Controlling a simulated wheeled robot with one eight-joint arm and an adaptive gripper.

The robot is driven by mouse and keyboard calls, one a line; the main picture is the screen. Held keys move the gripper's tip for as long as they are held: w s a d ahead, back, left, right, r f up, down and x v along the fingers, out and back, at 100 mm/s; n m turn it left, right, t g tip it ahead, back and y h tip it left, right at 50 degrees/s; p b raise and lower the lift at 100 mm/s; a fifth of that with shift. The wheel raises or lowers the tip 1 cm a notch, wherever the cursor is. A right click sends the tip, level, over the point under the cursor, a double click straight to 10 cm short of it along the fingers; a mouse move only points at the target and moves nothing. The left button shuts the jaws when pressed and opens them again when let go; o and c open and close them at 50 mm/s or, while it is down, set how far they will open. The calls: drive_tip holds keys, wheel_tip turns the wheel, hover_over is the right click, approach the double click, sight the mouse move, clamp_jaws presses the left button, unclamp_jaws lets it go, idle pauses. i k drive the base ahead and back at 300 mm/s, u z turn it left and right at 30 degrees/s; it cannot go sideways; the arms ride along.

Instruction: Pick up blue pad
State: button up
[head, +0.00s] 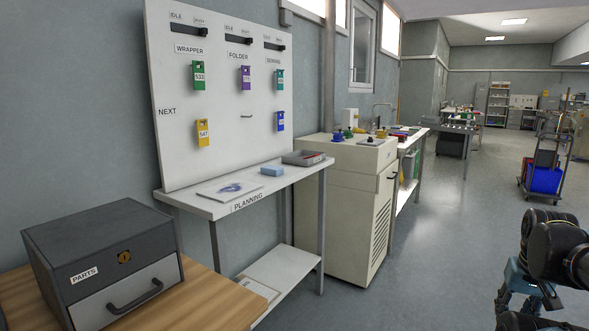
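A light blue pad (272,171), a small flat block, lies on the white planning table (215,207) below the board, between a sheet of paper and a grey tray. Its top and front side show clearly and nothing covers it. My gripper (522,310) is at the bottom right corner, far to the right of the pad and apart from it. It is partly cut off by the picture's lower edge, and its fingertips do not show clearly.
A grey tray (303,158) stands right of the pad, and a paper with a bluish item (229,188) lies left. The upright board (220,110) rises behind. A cream cabinet (345,205) adjoins the table; a parts box (105,262) is front left.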

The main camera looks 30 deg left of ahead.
sight(271, 171)
drive_tip(key=u, duration=0.2)
drive_tip(key=i, duration=1)
drive_tip(key=u, duration=1.05)
drive_tip(key=i, duration=0.6)
drive_tip(key=u, duration=0.45)
